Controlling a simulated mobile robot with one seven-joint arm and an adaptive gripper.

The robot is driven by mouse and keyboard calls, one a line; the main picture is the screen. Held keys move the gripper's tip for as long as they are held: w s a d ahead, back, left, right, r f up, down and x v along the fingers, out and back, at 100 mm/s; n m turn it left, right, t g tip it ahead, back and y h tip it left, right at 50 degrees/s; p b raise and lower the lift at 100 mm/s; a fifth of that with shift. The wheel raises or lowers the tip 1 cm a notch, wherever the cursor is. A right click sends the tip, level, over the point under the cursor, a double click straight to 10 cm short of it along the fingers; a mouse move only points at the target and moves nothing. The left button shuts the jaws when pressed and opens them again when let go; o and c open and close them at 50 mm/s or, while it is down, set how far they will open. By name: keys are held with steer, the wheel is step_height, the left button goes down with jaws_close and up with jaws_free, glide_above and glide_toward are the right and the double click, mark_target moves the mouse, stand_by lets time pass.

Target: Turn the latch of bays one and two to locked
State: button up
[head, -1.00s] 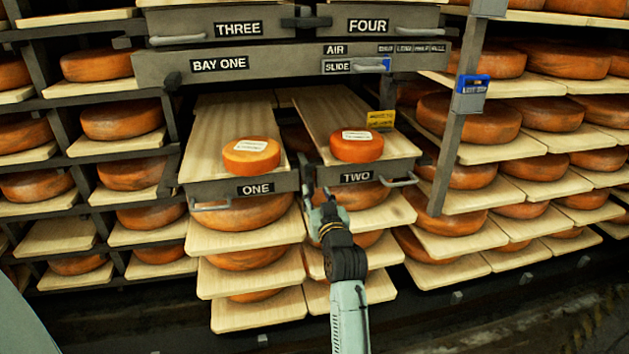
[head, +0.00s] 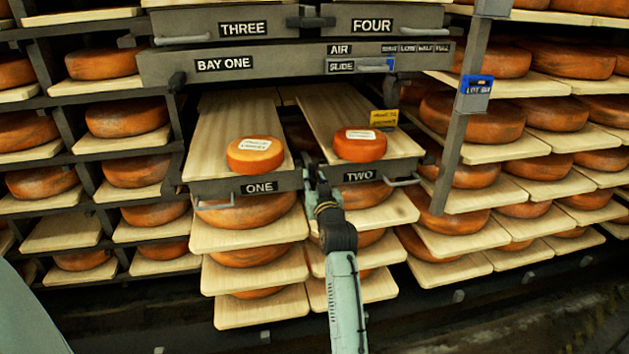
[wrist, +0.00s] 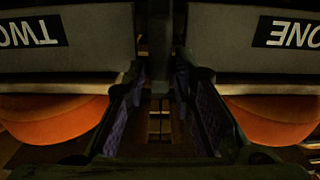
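Bay one's tray, labelled ONE (head: 258,187), and bay two's tray, labelled TWO (head: 360,176), are pulled out, each with an orange cheese on it. In the head view my gripper (head: 317,183) is at the gap between the two tray fronts, pointing inward. In the wrist view, upside down, my gripper's fingers (wrist: 163,105) stand apart, with the TWO front (wrist: 85,45) left and the ONE front (wrist: 240,45) right. A dark upright part (wrist: 159,45) lies between the fronts; I cannot tell if it is the latch. The latch and its position are hidden or too dark to read.
Above are trays THREE (head: 225,20) and FOUR (head: 390,20) with a dark latch (head: 310,21) between them. A grey beam (head: 290,67) labelled BAY ONE crosses over the pulled-out trays. A post (head: 455,150) stands at right. Shelves of cheese surround the bay.

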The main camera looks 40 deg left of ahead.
jaws_close()
steer(key=shift+m, duration=0.3)
steer(key=m+p, duration=0.1)
steer(key=m, duration=0.2)
steer(key=w+m+p, duration=0.1)
steer(key=m, duration=0.2)
steer(key=d+m+p, duration=0.1)
steer(key=m+p, duration=0.1)
steer(key=m, duration=0.1)
steer(key=shift+w+d+f, duration=0.1)
steer(key=shift+w+f, duration=0.1)
steer(key=shift+f, duration=0.15)
steer(key=m+p, duration=0.1)
steer(key=m, duration=0.2)
steer(key=shift+w+d+f+m+p, duration=0.15)
steer(key=shift+f+m+p, duration=0.2)
steer(key=shift+m+p, duration=0.05)
steer(key=m+p, duration=0.1)
steer(key=m, duration=0.1)
steer(key=f+m+p, duration=0.1)
steer(key=m, duration=0.1)
steer(key=shift+w+m, duration=0.1)
steer(key=shift+m, duration=0.2)
steer(key=shift+f, duration=0.1)
steer(key=shift+o, duration=1.8)
jaws_free()
